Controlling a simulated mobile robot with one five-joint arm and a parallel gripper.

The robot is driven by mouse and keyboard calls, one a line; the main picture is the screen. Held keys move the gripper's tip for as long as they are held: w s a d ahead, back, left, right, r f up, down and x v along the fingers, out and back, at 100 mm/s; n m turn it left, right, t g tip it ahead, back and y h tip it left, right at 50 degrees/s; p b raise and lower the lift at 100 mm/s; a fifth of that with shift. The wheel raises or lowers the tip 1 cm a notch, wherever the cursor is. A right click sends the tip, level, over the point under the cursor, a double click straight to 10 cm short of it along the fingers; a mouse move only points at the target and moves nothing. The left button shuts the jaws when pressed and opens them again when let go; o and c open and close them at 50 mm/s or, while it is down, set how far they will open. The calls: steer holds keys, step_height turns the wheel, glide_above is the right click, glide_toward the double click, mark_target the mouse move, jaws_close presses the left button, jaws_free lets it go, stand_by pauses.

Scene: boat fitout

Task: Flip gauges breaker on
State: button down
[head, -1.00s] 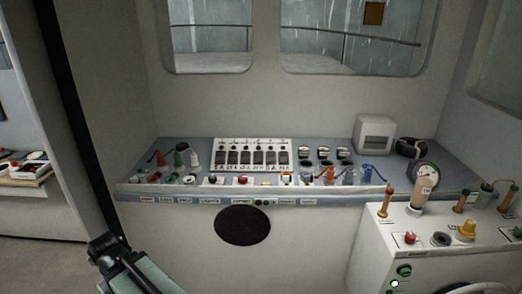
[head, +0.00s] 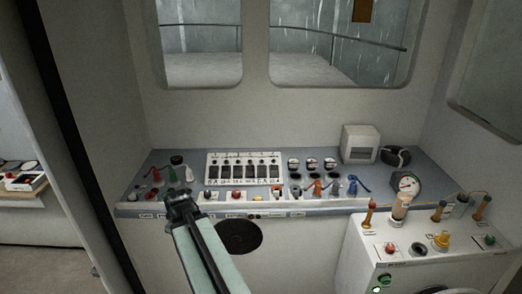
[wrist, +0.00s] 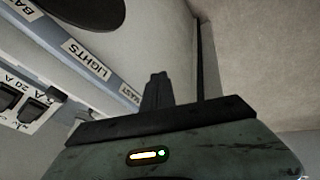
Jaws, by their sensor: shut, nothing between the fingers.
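A white breaker panel (head: 243,157) with a row of several dark switches stands on the blue-grey console. Its small labels are too blurred to tell which breaker is the gauges one, or how each is set. My gripper (head: 177,197) is at the console's front edge, left of and in front of the panel, apart from the switches. In the wrist view my gripper (wrist: 157,76) is shut and empty.
The console's front strip (wrist: 85,59) carries labels such as "LIGHTS" and "MAST". Buttons and coloured connectors (head: 318,187) line the console front. A white box (head: 360,142) and a round gauge (head: 407,183) stand right. A white cabinet (head: 405,245) juts out at the lower right.

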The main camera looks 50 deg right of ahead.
steer(key=s+d+r+h+p, duration=0.1)
steer(key=d+r, duration=0.2)
steer(key=d, duration=0.2)
steer(key=s+d+r+n+t+h, duration=0.1)
steer(key=s+d+r, duration=0.1)
steer(key=d, duration=0.4)
steer(key=s+d+r+n+h+p, duration=0.1)
steer(key=d+r, duration=0.3)
steer(key=d, duration=0.2)
steer(key=shift+s+d+r+t+p, duration=0.25)
steer(key=shift+s+r+t+p, duration=0.05)
steer(key=shift+s+r+p, duration=0.1)
steer(key=s+d+r+n+h, duration=0.1)
steer(key=s+d+r+h, duration=0.1)
steer(key=d, duration=0.5)
steer(key=s+d+r+n+h+p, duration=0.1)
steer(key=s+d+r, duration=0.3)
steer(key=s+d, duration=0.3)
steer(key=shift+s+d+h, duration=0.25)
steer(key=shift+d+h, duration=0.05)
steer(key=shift+h, duration=0.1)
steer(key=shift+d+f, duration=0.1)
steer(key=shift+f, duration=0.05)
